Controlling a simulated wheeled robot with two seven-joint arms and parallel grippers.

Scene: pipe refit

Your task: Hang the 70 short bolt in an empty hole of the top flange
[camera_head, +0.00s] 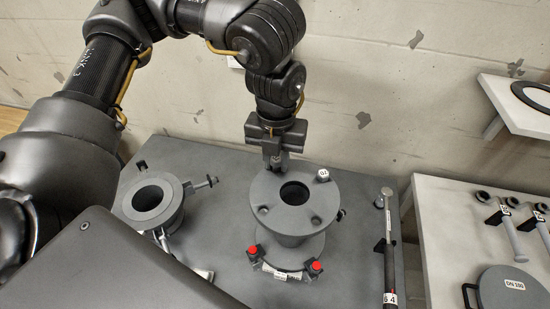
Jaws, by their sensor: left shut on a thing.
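The grey pipe piece stands upright on the dark bench, its top flange (268,189) facing up around a dark bore. Two holes show empty at the flange's front left (262,210) and front right (315,221). A bolt with a pale marked head (323,175) sits at the flange's back right; its mark is too small to read surely. My left gripper (276,160) points down at the flange's back left edge. It is shut on a small grey thing, probably the short bolt, mostly hidden by the fingers. Whether this touches the flange I cannot tell. My right gripper is out of view.
Red-capped clamps (316,267) sit at the pipe's foot. A smaller flanged piece (148,198) stands left. A side table holds large bolts (512,232) and a DN 100 disc (512,288). A shelf (505,101) holds a ring.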

